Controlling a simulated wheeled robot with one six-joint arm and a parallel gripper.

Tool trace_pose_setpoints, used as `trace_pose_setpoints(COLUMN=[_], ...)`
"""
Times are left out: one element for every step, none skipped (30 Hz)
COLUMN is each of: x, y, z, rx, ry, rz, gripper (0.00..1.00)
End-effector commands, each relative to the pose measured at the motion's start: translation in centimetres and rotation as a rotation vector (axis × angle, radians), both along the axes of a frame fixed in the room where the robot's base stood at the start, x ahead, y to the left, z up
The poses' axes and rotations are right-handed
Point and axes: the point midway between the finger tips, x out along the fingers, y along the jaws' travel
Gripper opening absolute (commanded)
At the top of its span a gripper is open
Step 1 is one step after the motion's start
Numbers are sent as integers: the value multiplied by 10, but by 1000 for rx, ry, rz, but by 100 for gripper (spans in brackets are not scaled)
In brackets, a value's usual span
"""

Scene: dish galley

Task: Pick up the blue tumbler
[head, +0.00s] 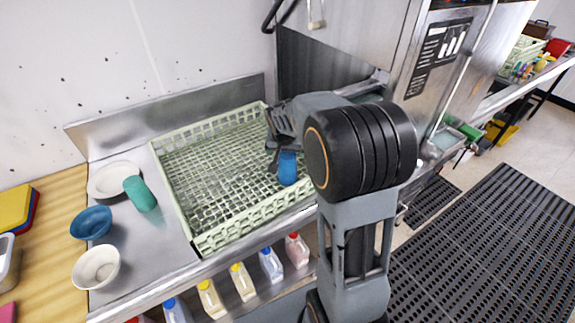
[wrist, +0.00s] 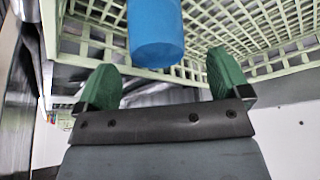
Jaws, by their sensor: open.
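The blue tumbler (head: 287,168) is in the pale green dish rack (head: 204,240), near the rack's right side. My gripper (head: 273,160) is over the rack right beside the tumbler, and my arm covers part of that area. In the wrist view the blue tumbler (wrist: 155,30) shows at the top, beyond and between the two green fingertips (wrist: 165,82). The fingers are apart and a gap shows between them and the tumbler. The tumbler's upper part is cut off by the wrist view's edge.
Left of the rack, a green tumbler (head: 140,193), a white plate (head: 114,179), a blue bowl (head: 91,222) and a white bowl (head: 96,266) are on the steel counter (head: 150,255). Several bottles (head: 240,281) stand below. The rack's left and middle are empty.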

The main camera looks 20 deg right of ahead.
Motion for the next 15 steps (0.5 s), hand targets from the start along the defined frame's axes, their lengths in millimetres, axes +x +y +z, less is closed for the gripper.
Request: trace_pose_setpoints(x=[1, 1, 1, 2, 2, 3, 3, 4, 5, 6, 7, 9, 10, 11, 12], y=[-1, -1, -1, -1, -2, -3, -4, -5, -6, -7, -8, -9, -9, -10, -10], z=[-2, -3, -4, -6, -8, -11, -15, -19, -24, -28, -32, -37, -41, -44, -47], rx=[0, 0, 1, 0, 1, 1, 1, 2, 1, 1, 1, 0, 1, 1, 1], ry=[0, 0, 1, 2, 3, 3, 4, 5, 5, 4, 4, 3, 3, 3, 2], rz=[0, 0, 0, 0, 0, 0, 0, 0, -2, -1, 1, 1, 1, 1, 1], gripper=[94, 94, 94, 94, 94, 94, 94, 94, 94, 94, 94, 94, 94, 94, 94])
